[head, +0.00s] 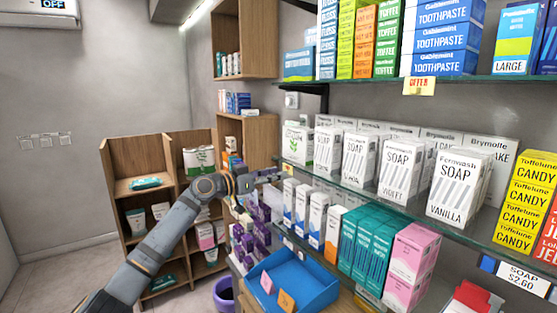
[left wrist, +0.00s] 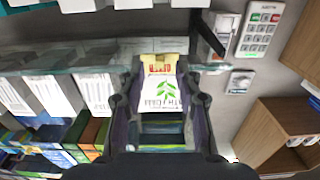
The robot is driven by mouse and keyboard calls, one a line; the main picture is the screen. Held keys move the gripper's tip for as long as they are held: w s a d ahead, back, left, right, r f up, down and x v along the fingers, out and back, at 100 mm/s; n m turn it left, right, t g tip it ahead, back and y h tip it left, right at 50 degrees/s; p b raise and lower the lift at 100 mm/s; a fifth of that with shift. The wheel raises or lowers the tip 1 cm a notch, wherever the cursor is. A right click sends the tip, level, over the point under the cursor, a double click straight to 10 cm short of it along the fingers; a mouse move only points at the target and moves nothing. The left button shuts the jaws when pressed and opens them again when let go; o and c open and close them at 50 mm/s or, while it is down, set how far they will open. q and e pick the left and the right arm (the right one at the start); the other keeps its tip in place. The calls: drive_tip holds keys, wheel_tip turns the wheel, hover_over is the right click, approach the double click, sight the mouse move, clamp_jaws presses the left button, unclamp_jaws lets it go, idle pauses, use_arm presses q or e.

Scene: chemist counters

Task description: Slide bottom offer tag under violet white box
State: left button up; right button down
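A small yellow-and-red tag (left wrist: 160,68) shows between and just beyond my left fingertips in the left wrist view. In the head view a small pale tag (head: 287,168) hangs at the left end of the lower glass shelf's edge, below a white box with a green leaf (head: 297,146). My left gripper (head: 272,174) is beside this tag, its fingers apart in the left wrist view (left wrist: 159,82); contact with the tag is unclear. The white violet soap box (head: 398,172) stands on the same shelf, farther right. My right gripper is out of view.
A yellow offer tag (head: 419,86) hangs on the upper shelf edge. The lower glass shelf (head: 455,228) carries other soap boxes and yellow candy boxes (head: 525,205). Teal and pink boxes stand below, near a blue tray (head: 322,285). Wooden shelving (head: 140,160) stands at the left.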

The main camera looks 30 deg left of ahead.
use_arm(q)
drive_tip(key=shift+p+x, duration=0.35)
drive_tip(key=shift+x, duration=0.6)
clamp_jaws()
